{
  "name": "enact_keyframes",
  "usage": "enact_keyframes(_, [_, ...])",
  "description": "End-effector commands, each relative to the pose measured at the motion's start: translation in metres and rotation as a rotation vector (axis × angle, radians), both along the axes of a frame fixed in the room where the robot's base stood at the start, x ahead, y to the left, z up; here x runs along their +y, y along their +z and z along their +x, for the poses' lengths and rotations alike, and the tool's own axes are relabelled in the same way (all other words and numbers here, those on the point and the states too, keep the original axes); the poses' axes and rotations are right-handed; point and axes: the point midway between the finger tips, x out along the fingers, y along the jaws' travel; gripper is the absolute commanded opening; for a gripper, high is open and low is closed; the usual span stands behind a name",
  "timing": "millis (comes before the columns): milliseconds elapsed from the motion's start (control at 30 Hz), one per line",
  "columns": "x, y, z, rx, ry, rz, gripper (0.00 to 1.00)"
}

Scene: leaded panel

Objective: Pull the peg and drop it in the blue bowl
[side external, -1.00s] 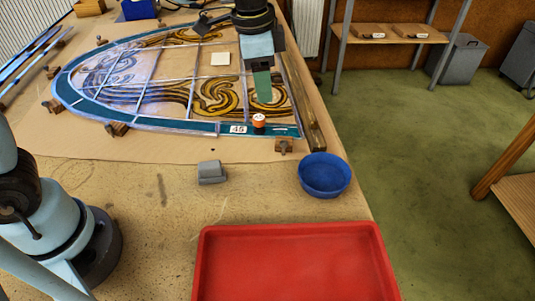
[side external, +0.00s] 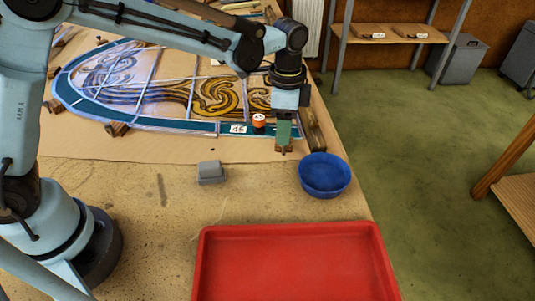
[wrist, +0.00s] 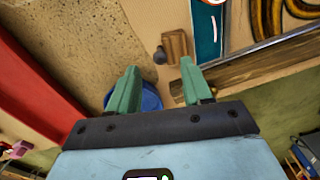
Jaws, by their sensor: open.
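A small wooden block with a dark peg (wrist: 159,56) at one end sits by the panel's near right corner in the wrist view. In the side external view my gripper (side external: 284,142) hangs over this block and mostly hides it. In the wrist view my gripper (wrist: 160,70) is open with two green fingers apart, nothing held between them; the peg appears just beyond the fingertips. I cannot tell whether the fingers are around it. The blue bowl (side external: 325,178) stands on the table just right of and nearer than my gripper; it also shows partly behind the left finger (wrist: 151,99).
The leaded panel (side external: 180,125) lies behind, with several wooden blocks along its edge. An orange-and-white spool (side external: 259,121) stands on its rim. A wooden bar (side external: 314,130) lies at right. A grey block (side external: 211,172) and a red tray (side external: 295,262) are nearer.

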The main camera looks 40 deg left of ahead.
Motion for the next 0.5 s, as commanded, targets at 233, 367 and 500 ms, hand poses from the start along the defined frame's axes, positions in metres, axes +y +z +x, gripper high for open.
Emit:
enact_keyframes(233, [0.0, -0.029, 0.0, 0.0, 0.0, 0.0, 0.49])
enact_keyframes(367, [0.0, -0.035, 0.0, 0.0, 0.001, 0.0, 0.49])
enact_keyframes(500, [0.0, -0.036, 0.0, 0.0, 0.001, 0.0, 0.49])
